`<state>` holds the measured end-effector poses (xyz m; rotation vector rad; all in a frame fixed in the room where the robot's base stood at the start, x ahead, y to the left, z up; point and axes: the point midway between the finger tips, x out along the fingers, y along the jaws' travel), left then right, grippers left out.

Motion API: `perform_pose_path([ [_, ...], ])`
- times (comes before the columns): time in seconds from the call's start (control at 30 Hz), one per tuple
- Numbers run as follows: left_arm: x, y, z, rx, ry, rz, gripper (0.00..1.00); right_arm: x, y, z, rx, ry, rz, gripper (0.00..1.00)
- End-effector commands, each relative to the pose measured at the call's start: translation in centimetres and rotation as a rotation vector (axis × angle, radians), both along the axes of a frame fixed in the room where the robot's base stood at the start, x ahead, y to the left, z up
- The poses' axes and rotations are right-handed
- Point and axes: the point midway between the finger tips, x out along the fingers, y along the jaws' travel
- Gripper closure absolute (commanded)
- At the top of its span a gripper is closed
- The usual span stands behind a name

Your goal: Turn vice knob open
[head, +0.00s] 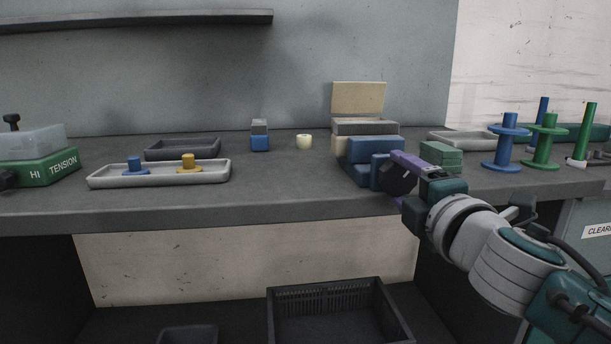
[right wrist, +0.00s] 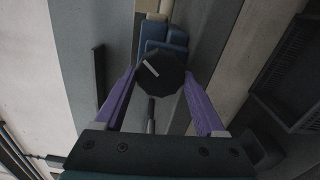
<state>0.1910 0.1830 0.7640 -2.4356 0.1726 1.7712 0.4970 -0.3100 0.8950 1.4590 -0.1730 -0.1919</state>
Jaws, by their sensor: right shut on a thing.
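The vice (head: 372,147) is a blue block body on the workbench, right of centre in the head view; it also shows in the right wrist view (right wrist: 164,38). Its knob (right wrist: 158,74) is dark and many-sided, with a pale line mark on its face that slants in the right wrist view. My right gripper (head: 398,178) has purple fingers, one on each side of the knob, and is shut on it. In the head view the knob is partly hidden by the fingers. My left gripper is not in view.
A green block (head: 441,156) stands close right of my right gripper. Blue (head: 501,146) and green (head: 545,141) spools stand further right. A light tray (head: 160,178) with small pegs lies left. A dark crate (head: 335,288) sits below.

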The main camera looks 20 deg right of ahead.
Motion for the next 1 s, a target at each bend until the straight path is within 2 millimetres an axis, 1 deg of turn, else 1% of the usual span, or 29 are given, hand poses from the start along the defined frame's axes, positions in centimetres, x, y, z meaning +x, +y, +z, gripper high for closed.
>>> perform_pose_path([
  [0.2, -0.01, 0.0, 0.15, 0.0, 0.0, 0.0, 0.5, 0.01, -0.03, 0.04, -0.19, 0.045, 0.0, 0.83],
  [0.5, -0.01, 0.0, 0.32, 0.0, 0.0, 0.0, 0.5, 0.0, -0.07, -0.03, -0.38, 0.09, -0.001, 0.83],
  [0.7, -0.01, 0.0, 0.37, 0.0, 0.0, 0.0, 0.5, 0.0, -0.03, -0.08, -0.451, 0.107, 0.0, 0.83],
  [1.0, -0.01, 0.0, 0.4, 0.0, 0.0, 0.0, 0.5, 0.01, -0.04, -0.1, -0.482, 0.115, 0.0, 0.83],
])
